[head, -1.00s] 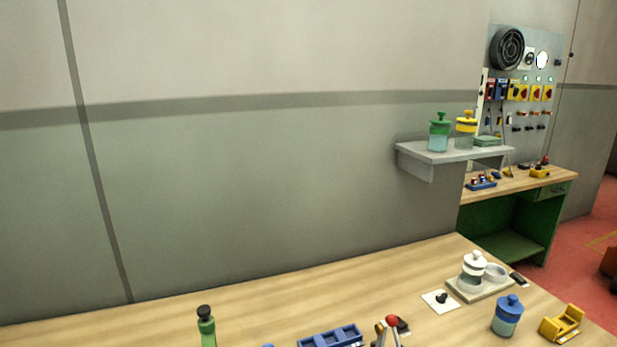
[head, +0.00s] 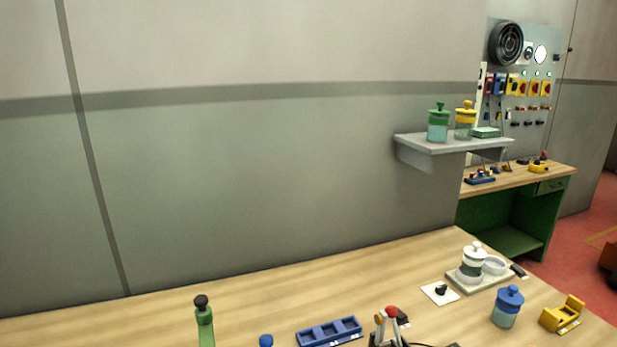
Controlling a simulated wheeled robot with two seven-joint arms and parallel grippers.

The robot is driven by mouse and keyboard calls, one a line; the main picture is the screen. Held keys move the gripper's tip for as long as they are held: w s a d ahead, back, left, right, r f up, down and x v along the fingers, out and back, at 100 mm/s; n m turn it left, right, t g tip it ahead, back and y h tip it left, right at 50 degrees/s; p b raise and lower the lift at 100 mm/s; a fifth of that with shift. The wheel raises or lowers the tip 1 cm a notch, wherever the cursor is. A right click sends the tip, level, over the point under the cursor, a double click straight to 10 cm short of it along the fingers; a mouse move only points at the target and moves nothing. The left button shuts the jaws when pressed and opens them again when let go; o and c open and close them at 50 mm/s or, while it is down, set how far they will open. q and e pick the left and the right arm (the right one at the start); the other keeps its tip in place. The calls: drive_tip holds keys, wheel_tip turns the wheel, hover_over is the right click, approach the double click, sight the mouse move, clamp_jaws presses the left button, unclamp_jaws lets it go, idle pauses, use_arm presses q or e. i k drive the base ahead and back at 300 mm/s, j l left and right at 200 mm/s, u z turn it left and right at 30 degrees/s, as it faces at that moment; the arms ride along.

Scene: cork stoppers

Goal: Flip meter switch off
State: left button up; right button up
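I cannot pick out a switch marked as the meter's. A small black knob on a white plate (head: 440,292) sits on the right part of the wooden table. A device with a red ball on top and pale upright arms (head: 386,325) stands at the bottom edge, partly cut off. A grey control panel (head: 523,128) hangs on the far right wall, with round dials (head: 541,55), a row of red, blue and yellow switches and smaller levers, all too small to read. Neither of my grippers is in view.
On the wooden table (head: 260,305) stand a green bottle (head: 205,325), a blue tray (head: 330,331), a white jar (head: 473,262), a blue jar (head: 507,308) and a yellow holder (head: 563,314). A wall shelf (head: 428,148) juts out above. A green workbench (head: 525,190) stands behind.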

sight(401, 315)
drive_tip(key=l+u, duration=0.2)
drive_tip(key=l, duration=0.15)
drive_tip(key=k+l+u, duration=0.2)
drive_tip(key=l, duration=0.15)
drive_tip(key=l+u, duration=0.2)
drive_tip(key=l, duration=0.15)
drive_tip(key=k+l+u, duration=0.15)
drive_tip(key=l, duration=0.2)
